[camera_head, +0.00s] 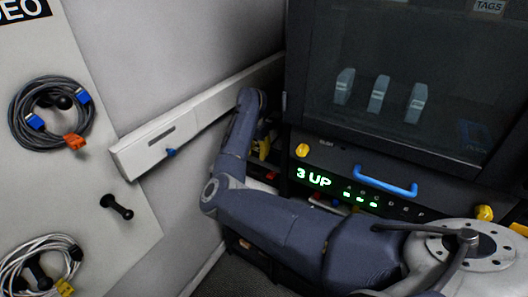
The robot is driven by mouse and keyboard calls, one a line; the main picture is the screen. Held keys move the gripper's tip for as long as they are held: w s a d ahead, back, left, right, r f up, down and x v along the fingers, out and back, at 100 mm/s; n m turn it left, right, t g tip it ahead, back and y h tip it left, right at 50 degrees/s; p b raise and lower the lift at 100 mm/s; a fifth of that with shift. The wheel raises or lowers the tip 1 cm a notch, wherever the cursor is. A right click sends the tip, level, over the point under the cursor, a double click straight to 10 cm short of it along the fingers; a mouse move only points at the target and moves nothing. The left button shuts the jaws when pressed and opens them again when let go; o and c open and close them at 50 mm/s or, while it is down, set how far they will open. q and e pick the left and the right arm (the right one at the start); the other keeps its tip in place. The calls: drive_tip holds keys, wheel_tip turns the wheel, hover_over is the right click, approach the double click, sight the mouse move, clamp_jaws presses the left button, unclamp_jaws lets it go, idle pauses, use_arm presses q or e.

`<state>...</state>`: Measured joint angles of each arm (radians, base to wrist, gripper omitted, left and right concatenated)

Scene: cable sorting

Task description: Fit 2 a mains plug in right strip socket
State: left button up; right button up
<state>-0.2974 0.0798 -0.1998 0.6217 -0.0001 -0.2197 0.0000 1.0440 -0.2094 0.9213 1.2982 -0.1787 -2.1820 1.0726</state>
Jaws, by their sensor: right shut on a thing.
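My right arm comes in from the lower right, bends at the left and rises to a wrist beside the dark cabinet. My right gripper (264,144) is small and partly hidden behind my own forearm, in front of the cabinet's left edge. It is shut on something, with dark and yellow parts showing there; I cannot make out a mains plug. A long white strip (190,115) runs along the wall, with a slot and a small blue piece (171,152) at its near end. Its far part passes behind my arm, and I cannot make out the right socket. My left gripper is not in view.
A grey cable coil (40,85) with blue and orange ends and a white cable coil (20,262) hang on the left panel, with an empty black peg (117,206) between. The dark cabinet (345,150) has a blue handle (386,180) and yellow knobs (302,150).

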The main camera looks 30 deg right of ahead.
sight(257, 159)
drive_tip(key=shift+w+a+f, duration=0.1)
drive_tip(key=shift+a+f, duration=0.05)
drive_tip(key=shift+f, duration=2)
drive_tip(key=shift+f, duration=1.45)
idle(2.7)
